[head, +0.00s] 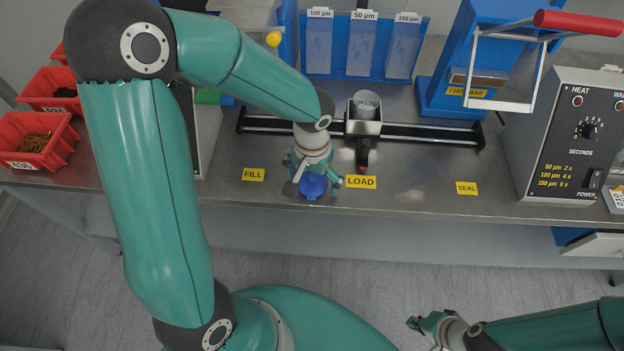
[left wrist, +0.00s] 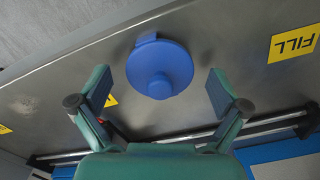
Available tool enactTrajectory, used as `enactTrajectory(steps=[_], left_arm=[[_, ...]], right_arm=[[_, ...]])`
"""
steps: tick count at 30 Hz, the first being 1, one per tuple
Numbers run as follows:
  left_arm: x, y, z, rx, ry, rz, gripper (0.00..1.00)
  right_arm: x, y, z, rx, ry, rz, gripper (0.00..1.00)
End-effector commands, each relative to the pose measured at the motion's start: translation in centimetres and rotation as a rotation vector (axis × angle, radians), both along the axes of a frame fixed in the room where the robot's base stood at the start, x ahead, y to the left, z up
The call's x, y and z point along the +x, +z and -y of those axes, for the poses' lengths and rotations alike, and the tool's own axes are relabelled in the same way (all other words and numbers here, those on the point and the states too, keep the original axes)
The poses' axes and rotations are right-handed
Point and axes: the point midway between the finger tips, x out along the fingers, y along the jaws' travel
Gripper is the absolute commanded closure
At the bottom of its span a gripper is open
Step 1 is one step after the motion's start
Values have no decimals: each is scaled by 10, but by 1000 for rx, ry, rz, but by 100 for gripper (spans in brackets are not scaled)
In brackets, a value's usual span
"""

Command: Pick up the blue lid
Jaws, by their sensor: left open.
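The blue lid (head: 313,186) lies on the steel bench near its front edge, between the FILL and LOAD labels. It is round with a knob on top and a small tab at its rim, as the left wrist view (left wrist: 160,68) shows. My left gripper (head: 312,188) is above the lid, with its fingers apart on either side. In the left wrist view the fingers (left wrist: 158,92) are spread wider than the lid, and I see no contact. My right gripper (head: 432,322) is low at the front, off the bench, and looks empty; its finger opening is unclear.
A rail (head: 420,133) with a metal cup carriage (head: 363,127) runs behind the lid. A blue press (head: 452,75) with a red handle and a grey heat control box (head: 570,140) stand to the right. Red bins (head: 38,142) are at the left. The bench between LOAD and SEAL is clear.

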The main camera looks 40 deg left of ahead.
Motion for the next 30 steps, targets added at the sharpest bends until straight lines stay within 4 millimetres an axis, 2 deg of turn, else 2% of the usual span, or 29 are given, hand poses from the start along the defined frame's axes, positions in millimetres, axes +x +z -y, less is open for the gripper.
enactTrajectory(steps=[3, 11, 23, 30], left_arm=[[0, 0, 0, 0, -1, 0, 1], [0, 1, 1, 0, -2, 0, 44], [1, 1, 1, 0, -3, 0, 46], [2, 15, 1, 1, -4, 3, 46]], right_arm=[[0, 0, 0, 0, 0, 0, 100], [0, 0, 0, 0, 0, 0, 100], [0, 0, 0, 0, 0, 0, 100], [0, 3, 0, 0, 0, 0, 100]])
